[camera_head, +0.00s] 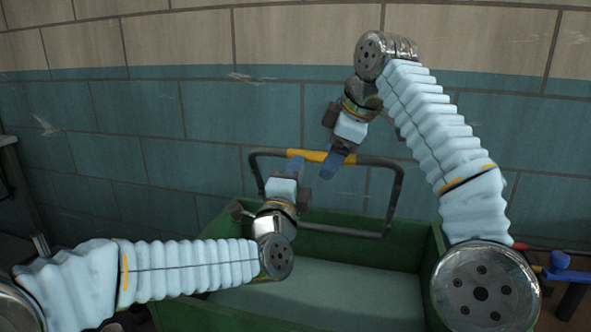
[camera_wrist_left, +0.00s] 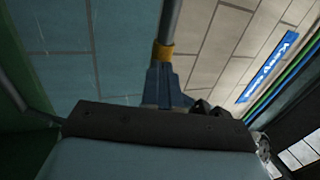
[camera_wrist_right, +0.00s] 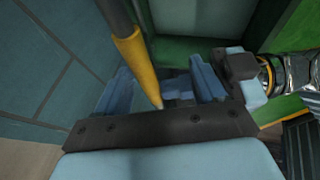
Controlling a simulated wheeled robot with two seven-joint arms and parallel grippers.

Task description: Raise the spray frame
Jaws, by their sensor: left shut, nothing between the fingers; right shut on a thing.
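The spray frame (camera_head: 397,200) is a dark tubular loop with a yellow grip (camera_head: 311,156) on its top bar, standing up over the green tank. My right gripper (camera_head: 332,163) comes from above and is shut on the yellow grip, which runs past its blue fingers in the right wrist view (camera_wrist_right: 138,62). My left gripper (camera_head: 295,164) points up at the left end of the grip. Its fingers are together and empty, close to the bar, as the left wrist view shows (camera_wrist_left: 163,88). The lower part of the frame is partly hidden by my left gripper.
The green tank (camera_head: 345,229) stands below the frame, with a pale flat surface inside. A tiled wall (camera_head: 230,115) rises close behind. A blue fitting with a red rod (camera_head: 560,262) is at the right.

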